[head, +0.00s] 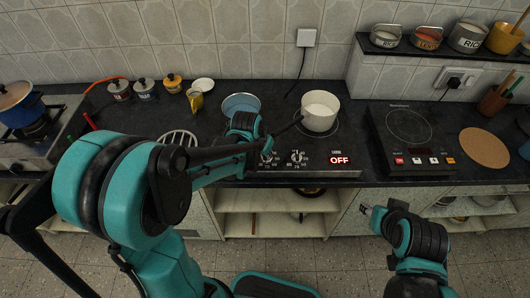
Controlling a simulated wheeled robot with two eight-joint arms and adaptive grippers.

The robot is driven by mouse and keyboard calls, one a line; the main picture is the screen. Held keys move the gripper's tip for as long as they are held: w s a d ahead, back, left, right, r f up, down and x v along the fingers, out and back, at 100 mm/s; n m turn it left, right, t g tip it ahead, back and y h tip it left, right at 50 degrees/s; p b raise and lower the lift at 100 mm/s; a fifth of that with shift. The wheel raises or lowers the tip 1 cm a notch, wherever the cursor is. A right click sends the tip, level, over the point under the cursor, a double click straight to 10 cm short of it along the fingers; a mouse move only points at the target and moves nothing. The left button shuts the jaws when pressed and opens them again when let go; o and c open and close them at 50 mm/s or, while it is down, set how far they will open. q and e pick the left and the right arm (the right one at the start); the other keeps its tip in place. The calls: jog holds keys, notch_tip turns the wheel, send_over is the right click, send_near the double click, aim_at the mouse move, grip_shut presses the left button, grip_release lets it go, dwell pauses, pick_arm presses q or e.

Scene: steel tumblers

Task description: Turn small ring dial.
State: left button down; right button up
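A black hob (300,173) is set in the counter, with two dials on its front panel. The left dial (266,157) is partly hidden by my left gripper (264,146). The right dial (296,157) shows fully, with markings around it. A red display (340,160) beside them reads OFF. My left gripper reaches over the counter from the left, its tip at or just above the left dial; contact cannot be told. Its fingers are too small and dark to read. My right gripper (370,208) is low in front of the cabinets, away from the dials, its opening unclear.
A white pot (319,112) stands on the hob, its dark handle pointing left near my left gripper. A blue pan (240,101) sits behind my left wrist. An induction plate (410,140) is to the right. A cork mat (484,147) lies farther right.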

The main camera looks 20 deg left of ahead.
pick_arm(q)
jog(key=n, duration=0.2)
jog(key=n+y, duration=0.2)
jog(key=n, duration=0.1)
jog(key=shift+d+n, duration=0.3)
dwell(0.4)
jog(key=c, duration=1.6)
grip_release()
jog(key=v, duration=1.2)
jog(key=shift+d, duration=0.15)
